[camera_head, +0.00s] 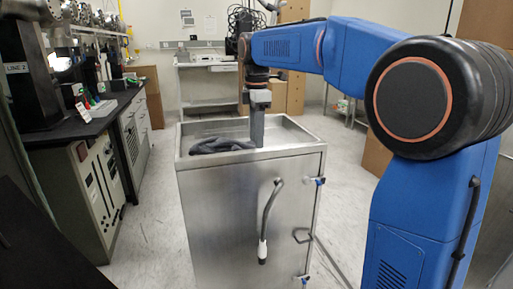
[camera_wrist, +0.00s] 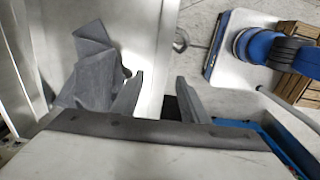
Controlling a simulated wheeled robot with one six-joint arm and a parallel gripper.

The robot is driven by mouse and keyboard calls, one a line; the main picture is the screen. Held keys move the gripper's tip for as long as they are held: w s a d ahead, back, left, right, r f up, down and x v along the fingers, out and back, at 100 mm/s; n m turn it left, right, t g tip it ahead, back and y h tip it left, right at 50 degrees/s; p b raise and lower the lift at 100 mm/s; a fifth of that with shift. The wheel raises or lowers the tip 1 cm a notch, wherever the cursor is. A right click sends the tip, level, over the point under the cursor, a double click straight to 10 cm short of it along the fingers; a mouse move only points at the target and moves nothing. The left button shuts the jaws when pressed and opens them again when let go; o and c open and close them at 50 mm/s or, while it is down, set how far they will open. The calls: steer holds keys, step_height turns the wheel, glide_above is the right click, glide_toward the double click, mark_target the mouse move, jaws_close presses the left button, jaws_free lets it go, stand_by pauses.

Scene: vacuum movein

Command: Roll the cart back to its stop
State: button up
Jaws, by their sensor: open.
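The cart appears to be the steel box-shaped unit (camera_head: 250,215) in the middle of the head view, with a shallow rimmed top. My gripper (camera_head: 257,140) points down at its near rim, right of a dark grey cloth (camera_head: 222,145) lying in the top. In the wrist view my gripper (camera_wrist: 158,95) is open, with one finger on each side of the pale metal rim (camera_wrist: 157,62). Whether the fingers touch the rim cannot be told. The cloth shows at the left there (camera_wrist: 95,65). I cannot pick out the stop.
A black-topped bench (camera_head: 85,120) runs along the left. A white wheeled table (camera_head: 208,85) and cardboard boxes (camera_head: 295,90) stand behind. Floor (camera_head: 150,205) is clear left of the cart.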

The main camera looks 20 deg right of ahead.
steer(key=shift+f, duration=2.1)
jaws_close()
steer(key=shift+w, duration=2.5)
